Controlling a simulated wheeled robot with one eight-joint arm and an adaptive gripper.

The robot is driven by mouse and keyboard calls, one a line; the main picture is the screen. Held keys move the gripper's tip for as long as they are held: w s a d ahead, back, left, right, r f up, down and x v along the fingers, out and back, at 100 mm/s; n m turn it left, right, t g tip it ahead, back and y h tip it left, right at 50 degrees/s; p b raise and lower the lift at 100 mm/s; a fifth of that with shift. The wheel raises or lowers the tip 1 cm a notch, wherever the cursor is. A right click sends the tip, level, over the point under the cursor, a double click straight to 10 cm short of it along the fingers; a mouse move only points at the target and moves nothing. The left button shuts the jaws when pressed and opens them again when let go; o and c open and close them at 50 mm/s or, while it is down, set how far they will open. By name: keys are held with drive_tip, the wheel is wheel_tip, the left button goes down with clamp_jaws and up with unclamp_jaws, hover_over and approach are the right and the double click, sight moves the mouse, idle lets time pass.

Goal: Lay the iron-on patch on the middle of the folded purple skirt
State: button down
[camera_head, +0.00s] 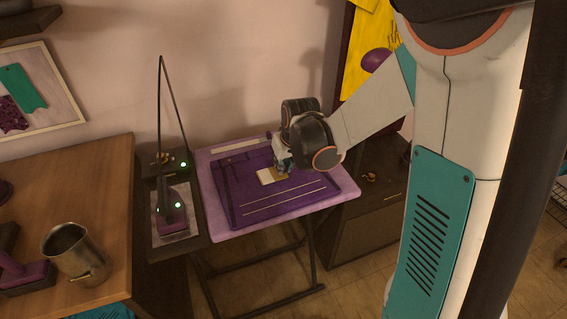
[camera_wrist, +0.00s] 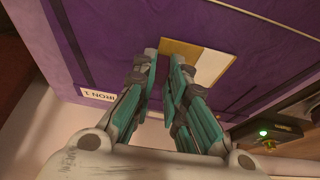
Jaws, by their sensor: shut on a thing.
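The folded purple skirt (camera_head: 235,192) lies flat on the ironing board (camera_head: 335,198). It fills much of the wrist view (camera_wrist: 105,30). The iron-on patch (camera_head: 266,176), a small square part white and part tan, is over the middle of the skirt. It also shows in the wrist view (camera_wrist: 212,63), beyond the fingertips. My gripper (camera_head: 282,170) points down over the skirt, at the patch's right edge. In the wrist view my gripper (camera_wrist: 158,56) is shut on the patch's tan edge. I cannot tell whether the patch touches the cloth.
A purple iron (camera_head: 171,207) rests on a dark stand left of the board, with a cable rising above it. A metal jug (camera_head: 76,255) stands on the wooden table (camera_head: 80,185) further left. A dark cabinet (camera_head: 365,230) stands right of the board.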

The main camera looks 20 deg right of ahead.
drive_tip(key=shift+f, duration=0.1)
drive_tip(key=c, duration=1.5)
unclamp_jaws()
drive_tip(key=shift+c, duration=0.2)
drive_tip(key=v, duration=1.2)
drive_tip(key=shift+s, duration=0.15)
drive_tip(key=s+a+r+t, duration=0.1)
drive_tip(key=s+a+r, duration=0.1)
drive_tip(key=s, duration=0.7)
drive_tip(key=s+a+r+t, duration=0.1)
drive_tip(key=s+r, duration=0.1)
drive_tip(key=s, duration=0.6)
drive_tip(key=shift+s+a+t, duration=0.35)
drive_tip(key=shift+s+t, duration=0.05)
